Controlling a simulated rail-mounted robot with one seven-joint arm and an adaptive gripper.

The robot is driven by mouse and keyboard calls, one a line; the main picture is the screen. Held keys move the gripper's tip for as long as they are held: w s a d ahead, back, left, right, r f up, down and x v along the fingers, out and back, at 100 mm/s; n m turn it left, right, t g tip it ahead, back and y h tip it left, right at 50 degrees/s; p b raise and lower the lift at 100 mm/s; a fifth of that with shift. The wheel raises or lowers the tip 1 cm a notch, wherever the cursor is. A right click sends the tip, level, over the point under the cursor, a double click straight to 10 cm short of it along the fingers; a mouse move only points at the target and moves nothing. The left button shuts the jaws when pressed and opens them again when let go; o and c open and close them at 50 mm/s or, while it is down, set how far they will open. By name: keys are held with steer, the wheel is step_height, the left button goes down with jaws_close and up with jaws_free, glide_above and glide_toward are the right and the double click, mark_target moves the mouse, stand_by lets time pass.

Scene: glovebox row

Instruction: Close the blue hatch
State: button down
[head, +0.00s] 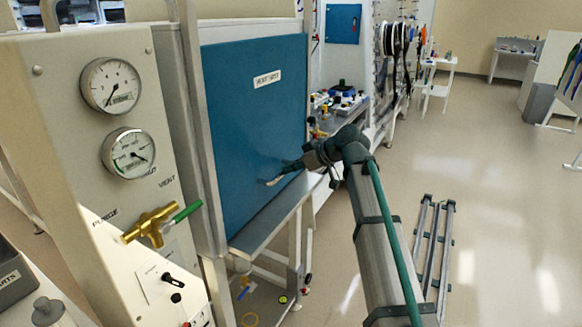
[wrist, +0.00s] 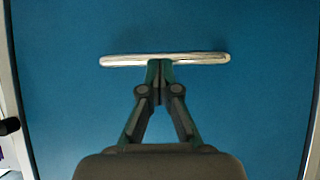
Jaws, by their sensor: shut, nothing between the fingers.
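The blue hatch (head: 255,110) is a large flat blue panel with a small white label, upright on the glovebox front in the head view. It fills most of the wrist view (wrist: 70,110). A pale bar handle (wrist: 195,58) lies level across it there, and it shows low on the panel in the head view (head: 273,182). My gripper (wrist: 159,64) is shut and empty, its fingertips at the lower edge of the bar's middle. In the head view my gripper (head: 289,168) is by the panel's lower right. I cannot tell whether the fingertips touch, or whether any gap is left at the hatch edge.
A grey ledge (head: 270,217) runs below the hatch. To the left, a beige panel (head: 60,130) carries two gauges and a brass valve (head: 150,224) with a green lever. A bench with small parts (head: 340,102) stands behind. The floor at right is mostly open.

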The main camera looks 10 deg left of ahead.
steer(key=shift+a+r, duration=0.15)
steer(key=shift+r, duration=0.05)
